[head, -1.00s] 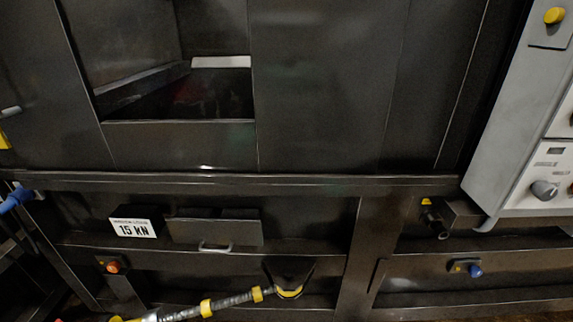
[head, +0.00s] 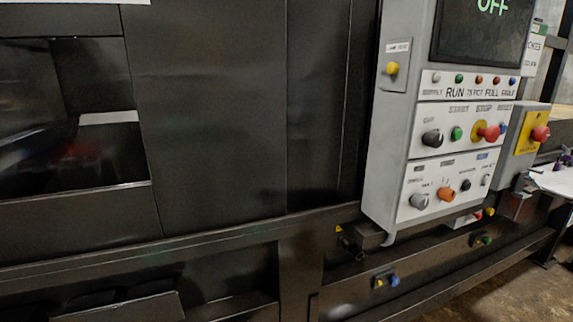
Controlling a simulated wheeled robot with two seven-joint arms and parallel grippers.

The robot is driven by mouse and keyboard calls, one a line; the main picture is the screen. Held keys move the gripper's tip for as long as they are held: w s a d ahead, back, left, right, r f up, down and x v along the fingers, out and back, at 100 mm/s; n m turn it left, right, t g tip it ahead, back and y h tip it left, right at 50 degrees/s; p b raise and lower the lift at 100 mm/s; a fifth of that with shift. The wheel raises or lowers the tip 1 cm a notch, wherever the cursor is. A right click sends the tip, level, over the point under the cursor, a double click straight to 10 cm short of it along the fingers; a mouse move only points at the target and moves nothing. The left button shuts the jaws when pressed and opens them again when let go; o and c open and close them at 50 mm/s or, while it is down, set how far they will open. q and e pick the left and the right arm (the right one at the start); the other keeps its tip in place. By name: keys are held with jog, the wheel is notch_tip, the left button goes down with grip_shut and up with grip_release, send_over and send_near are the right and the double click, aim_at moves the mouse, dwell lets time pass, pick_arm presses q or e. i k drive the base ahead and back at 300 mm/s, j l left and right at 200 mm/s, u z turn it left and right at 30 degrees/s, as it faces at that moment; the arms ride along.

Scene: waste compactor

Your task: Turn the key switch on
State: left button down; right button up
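A grey control box (head: 391,150) stands right of centre in the head view. Its lower white panel (head: 432,212) carries a grey knob (head: 419,201), an orange knob (head: 446,194), a small black switch (head: 465,185) and a small grey switch (head: 486,180). The labels are too small to tell which one is the key switch. A dark screen (head: 480,35) above reads OFF. Neither gripper is in view.
The dark compactor body (head: 225,110) fills the left, with an open hatch (head: 75,150). A red button on a yellow box (head: 540,134) juts out right of the panel. A dark rail (head: 210,240) runs below. Bare floor (head: 510,295) shows at bottom right.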

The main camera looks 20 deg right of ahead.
aim_at(432, 138)
jog(key=z, duration=1.75)
